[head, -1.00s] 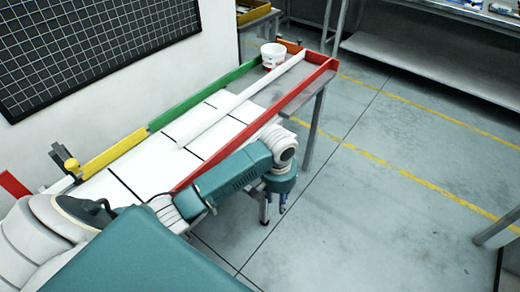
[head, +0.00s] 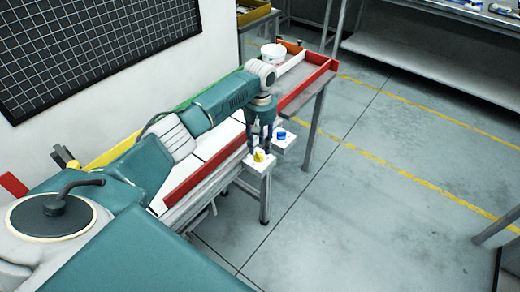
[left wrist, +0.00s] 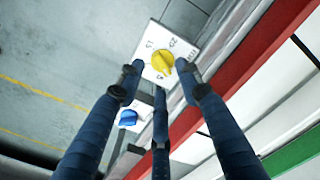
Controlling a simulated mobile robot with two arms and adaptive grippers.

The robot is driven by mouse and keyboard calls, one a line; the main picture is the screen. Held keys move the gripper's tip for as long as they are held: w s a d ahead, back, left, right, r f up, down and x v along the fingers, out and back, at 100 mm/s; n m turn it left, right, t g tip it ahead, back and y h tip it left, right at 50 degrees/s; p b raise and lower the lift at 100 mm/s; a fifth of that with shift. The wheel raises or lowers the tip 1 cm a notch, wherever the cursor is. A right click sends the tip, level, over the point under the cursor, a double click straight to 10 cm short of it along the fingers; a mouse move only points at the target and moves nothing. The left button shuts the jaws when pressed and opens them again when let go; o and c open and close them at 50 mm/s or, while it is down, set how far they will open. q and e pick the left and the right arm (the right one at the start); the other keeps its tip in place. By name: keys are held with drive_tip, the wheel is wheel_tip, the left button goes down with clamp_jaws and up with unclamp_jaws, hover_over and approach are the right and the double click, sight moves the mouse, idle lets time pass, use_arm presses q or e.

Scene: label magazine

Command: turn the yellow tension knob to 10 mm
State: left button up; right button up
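The yellow tension knob (head: 259,156) sits on a white plate (head: 264,166) at the side of the bench in the head view. It also shows in the left wrist view (left wrist: 163,62), with dark numbers printed around it; I cannot read its setting for certain. My left gripper (head: 261,147) hangs just above the knob, pointing down. In the left wrist view its fingers are spread apart around the knob, with gaps, and nothing is held. A blue knob (head: 281,136) sits beside it on another white plate. My right gripper is not in view.
The bench has a red rail (head: 205,178) along its near side and green and yellow rails on the wall side. My left arm reaches over the bench. The floor to the right is clear.

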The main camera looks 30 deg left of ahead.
sight(259, 156)
use_arm(q)
drive_tip(key=shift+f, duration=1.7)
clamp_jaws()
drive_tip(key=shift+r, duration=0.1)
